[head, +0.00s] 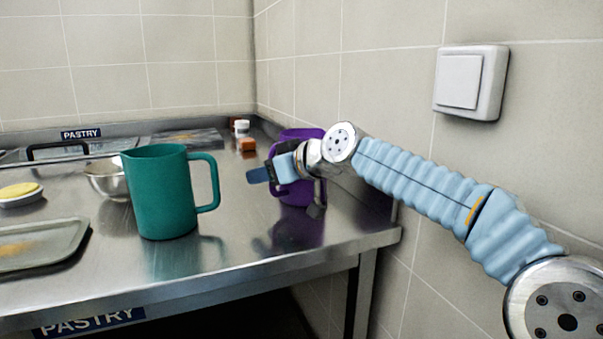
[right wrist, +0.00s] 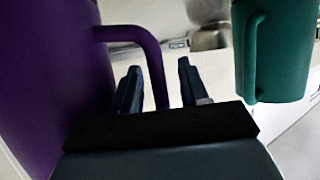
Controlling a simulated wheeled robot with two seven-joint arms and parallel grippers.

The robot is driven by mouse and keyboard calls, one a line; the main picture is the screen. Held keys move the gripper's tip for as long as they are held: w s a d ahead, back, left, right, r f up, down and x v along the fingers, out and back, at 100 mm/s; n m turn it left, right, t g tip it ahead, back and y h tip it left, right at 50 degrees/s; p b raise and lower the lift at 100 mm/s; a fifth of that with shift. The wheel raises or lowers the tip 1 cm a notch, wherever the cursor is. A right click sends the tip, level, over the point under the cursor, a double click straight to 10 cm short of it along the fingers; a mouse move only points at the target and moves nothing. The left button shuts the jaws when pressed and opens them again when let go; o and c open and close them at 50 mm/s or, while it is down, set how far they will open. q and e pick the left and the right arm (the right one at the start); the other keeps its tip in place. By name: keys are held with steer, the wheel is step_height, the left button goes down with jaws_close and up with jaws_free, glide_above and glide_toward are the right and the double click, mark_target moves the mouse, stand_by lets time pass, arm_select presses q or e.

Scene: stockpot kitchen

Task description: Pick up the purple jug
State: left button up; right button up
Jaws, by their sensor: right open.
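The purple jug (head: 302,136) stands upright near the right end of the steel table, partly hidden behind my right gripper (head: 287,190). In the right wrist view the purple jug (right wrist: 50,75) fills the left side, and its handle (right wrist: 152,60) comes down between the two fingers of my right gripper (right wrist: 160,82). The left finger shows inside the handle's loop, the right finger outside it. The jaws are open; I cannot tell whether either finger touches the handle. My left gripper is in neither view.
A teal jug (head: 160,195) stands left of the purple jug, its handle towards it. It also shows in the right wrist view (right wrist: 275,50). A metal bowl (head: 107,182), a tray (head: 40,248) and small jars (head: 241,128) are on the table. A tiled wall bounds the right.

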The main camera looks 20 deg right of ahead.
steer(key=shift+c, duration=0.2)
jaws_close()
stand_by(0.4)
